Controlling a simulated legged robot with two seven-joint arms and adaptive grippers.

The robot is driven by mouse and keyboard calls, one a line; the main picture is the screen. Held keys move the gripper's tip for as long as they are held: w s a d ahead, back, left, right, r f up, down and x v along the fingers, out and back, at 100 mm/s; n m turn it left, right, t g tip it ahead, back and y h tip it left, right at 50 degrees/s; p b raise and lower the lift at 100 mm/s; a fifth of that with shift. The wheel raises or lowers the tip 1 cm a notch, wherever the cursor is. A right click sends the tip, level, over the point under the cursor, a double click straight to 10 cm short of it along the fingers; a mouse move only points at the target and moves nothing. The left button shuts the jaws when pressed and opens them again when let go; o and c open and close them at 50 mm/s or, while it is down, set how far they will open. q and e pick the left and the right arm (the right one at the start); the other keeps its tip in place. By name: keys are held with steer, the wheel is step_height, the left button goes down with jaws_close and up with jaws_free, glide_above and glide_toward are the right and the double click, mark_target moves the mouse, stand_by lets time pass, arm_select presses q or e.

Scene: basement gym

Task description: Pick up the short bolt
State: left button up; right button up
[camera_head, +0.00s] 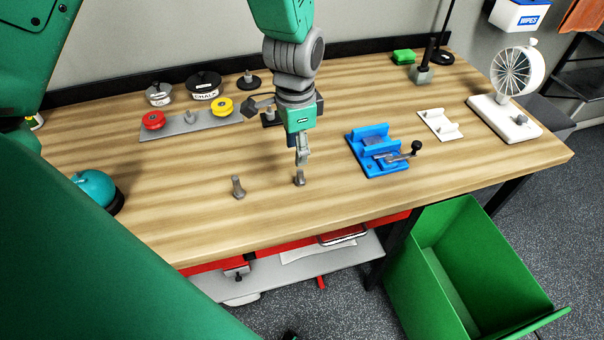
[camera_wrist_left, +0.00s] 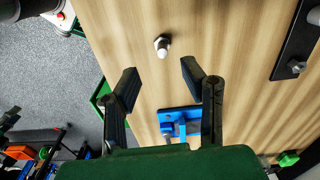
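Two grey bolts stand upright on the wooden workbench (camera_head: 200,220). The shorter-looking bolt (camera_head: 299,178) is near the bench's middle, and a taller bolt (camera_head: 238,187) stands to its left. My left gripper (camera_head: 302,160) points down just above the shorter bolt, its fingers seen nearly edge-on. In the left wrist view my left gripper (camera_wrist_left: 157,71) has its fingers wide apart with nothing between them. One bolt (camera_wrist_left: 162,46) shows past the fingertips there, apparently the shorter one. My right gripper is not in view.
A blue vise-like fixture (camera_head: 371,160) stands right of the bolts, with a white holder (camera_head: 438,125) beyond. A grey plate (camera_head: 190,122) with red and yellow knobs lies behind left. A green bin (camera_head: 430,285) stands below the right side. Bench around the bolts is clear.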

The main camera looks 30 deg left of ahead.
mark_target(300, 171)
arm_select(q)
steer(key=f, duration=0.2)
steer(key=w+f, duration=0.1)
steer(key=f, duration=0.5)
steer(key=shift+s+d+f, duration=0.1)
steer(key=shift+d+f, duration=0.1)
steer(key=shift+f, duration=0.35)
steer(key=shift+a, duration=0.1)
steer(key=c, duration=0.3)
jaws_close()
